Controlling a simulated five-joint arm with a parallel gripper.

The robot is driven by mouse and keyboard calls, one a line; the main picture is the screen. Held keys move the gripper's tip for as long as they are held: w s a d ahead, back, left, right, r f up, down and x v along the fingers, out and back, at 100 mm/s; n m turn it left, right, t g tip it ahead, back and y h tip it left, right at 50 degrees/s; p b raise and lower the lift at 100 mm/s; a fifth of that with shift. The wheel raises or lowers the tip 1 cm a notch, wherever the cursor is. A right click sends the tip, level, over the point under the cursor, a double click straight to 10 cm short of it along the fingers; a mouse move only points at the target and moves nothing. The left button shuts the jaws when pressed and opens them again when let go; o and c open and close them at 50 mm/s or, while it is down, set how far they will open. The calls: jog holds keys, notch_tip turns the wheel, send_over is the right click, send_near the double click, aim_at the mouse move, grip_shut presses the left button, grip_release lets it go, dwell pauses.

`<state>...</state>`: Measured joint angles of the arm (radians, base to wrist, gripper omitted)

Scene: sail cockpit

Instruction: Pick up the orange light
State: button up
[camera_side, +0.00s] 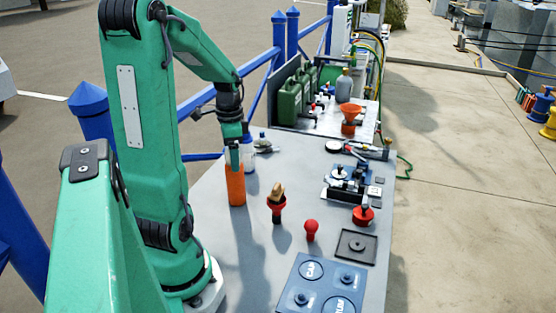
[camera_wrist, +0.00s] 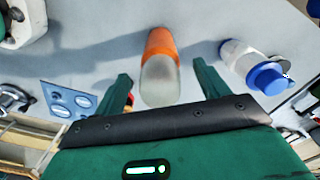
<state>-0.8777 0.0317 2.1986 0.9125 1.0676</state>
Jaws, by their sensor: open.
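The orange light (camera_side: 236,187) stands upright on the grey table below my gripper in the side view. In the wrist view the light (camera_wrist: 161,68) has an orange body and a pale, greyish clear end that points toward my gripper. My gripper (camera_side: 235,150) is open, just above the light's top and pointing down. In the wrist view its two fingers (camera_wrist: 163,74) are spread to either side of the light's pale end, with a gap on both sides. The light's top is partly hidden by the gripper in the side view.
A white bottle with a blue cap (camera_wrist: 250,66) stands close by, behind the gripper in the side view (camera_side: 249,155). A red holder with a tan-topped item (camera_side: 277,203), a red knob (camera_side: 311,229) and a blue panel (camera_side: 322,287) are to the right. Green canisters (camera_side: 290,100) stand behind.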

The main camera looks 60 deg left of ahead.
jog(key=shift+f, duration=1.15)
grip_shut()
jog(key=shift+r, duration=0.1)
jog(key=shift+r, duration=5)
